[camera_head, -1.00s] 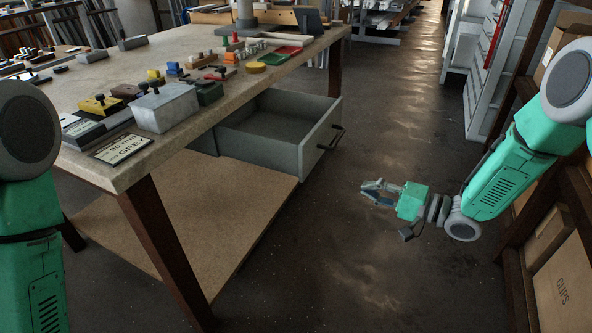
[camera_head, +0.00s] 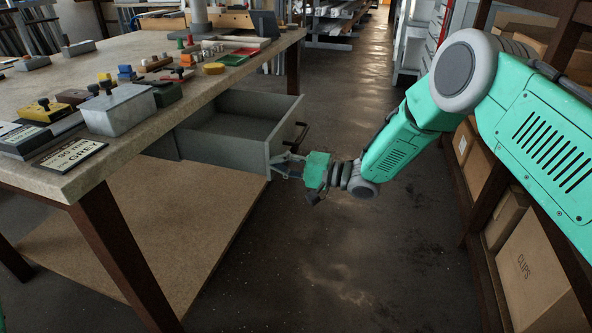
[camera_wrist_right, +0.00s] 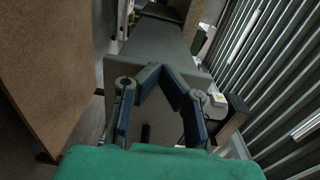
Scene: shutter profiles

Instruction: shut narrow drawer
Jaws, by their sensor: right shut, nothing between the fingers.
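The grey drawer (camera_head: 225,152) is pulled out from under the workbench top, open and empty. Its dark bar handle (camera_head: 299,136) is on the front panel at the right. My right gripper (camera_head: 279,164) is shut and empty, with its fingertips at the lower front panel, below the handle. I cannot tell whether they touch it. In the right wrist view the closed fingers (camera_wrist_right: 169,76) point at the grey drawer front, with the drawer's inside (camera_wrist_right: 158,42) beyond. My left gripper is out of view.
The workbench top (camera_head: 140,145) carries a grey metal box (camera_head: 118,110), signs and several small coloured parts. A lower wooden shelf (camera_head: 150,235) lies beneath the drawer. Shelving with cardboard boxes (camera_head: 540,262) stands close on the right. The floor between is clear.

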